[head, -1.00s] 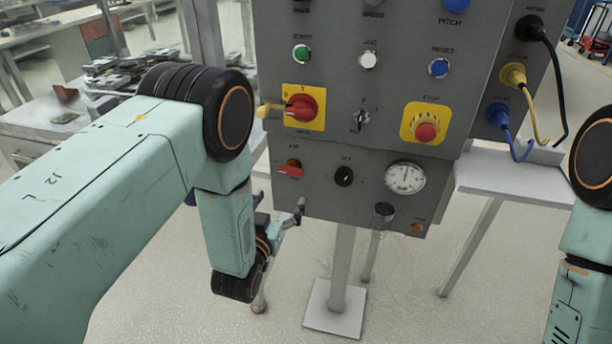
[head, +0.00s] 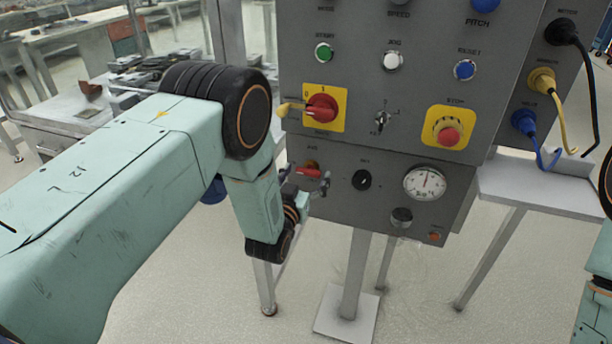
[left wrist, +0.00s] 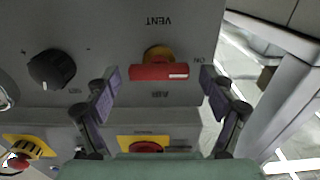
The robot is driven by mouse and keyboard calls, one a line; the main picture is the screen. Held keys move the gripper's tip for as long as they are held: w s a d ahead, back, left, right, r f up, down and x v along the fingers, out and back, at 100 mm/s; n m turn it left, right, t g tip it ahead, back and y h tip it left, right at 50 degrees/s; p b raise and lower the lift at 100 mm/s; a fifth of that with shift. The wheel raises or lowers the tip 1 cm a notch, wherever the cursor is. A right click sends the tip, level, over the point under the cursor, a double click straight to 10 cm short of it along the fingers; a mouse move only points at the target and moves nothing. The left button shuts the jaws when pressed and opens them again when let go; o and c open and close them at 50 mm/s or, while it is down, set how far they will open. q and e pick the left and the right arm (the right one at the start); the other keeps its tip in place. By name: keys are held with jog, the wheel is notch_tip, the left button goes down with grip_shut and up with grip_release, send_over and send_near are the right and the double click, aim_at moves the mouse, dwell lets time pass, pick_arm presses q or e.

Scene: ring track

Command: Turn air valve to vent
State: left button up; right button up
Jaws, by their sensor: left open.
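The air valve is a red bar handle (head: 308,171) on an orange-yellow base, at the left of the lower grey panel. In the left wrist view the red handle (left wrist: 165,72) lies level, its white mark towards the "ON" label. The "VENT" label (left wrist: 153,21) shows upside down above it. My left gripper (head: 308,188) is at the panel beside the handle, partly hidden by my arm. In the left wrist view its open fingers (left wrist: 160,80) stand on either side of the handle, with gaps visible. My right gripper is out of view.
A black knob (head: 362,180) and a pressure gauge (head: 424,183) sit right of the valve. Above are a red rotary switch (head: 322,107) on yellow and a red stop button (head: 448,135). Cables hang at the right over a grey shelf (head: 540,186).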

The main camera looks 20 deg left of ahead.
pick_arm(q)
jog(key=shift+c, duration=0.4)
jog(key=c, duration=1.1)
jog(key=shift+o, duration=0.2)
jog(key=shift+n, duration=0.3)
jog(key=n, duration=0.3)
jog(key=shift+n+p, duration=0.4)
jog(key=n, duration=0.4)
jog(key=shift+a+p, duration=0.1)
jog(key=shift+p, duration=0.2)
jog(key=n, duration=0.5)
jog(key=shift+f, duration=0.15)
jog(key=shift+n+p, duration=0.45)
jog(key=shift+n, duration=1.75)
jog(key=shift+f, duration=0.1)
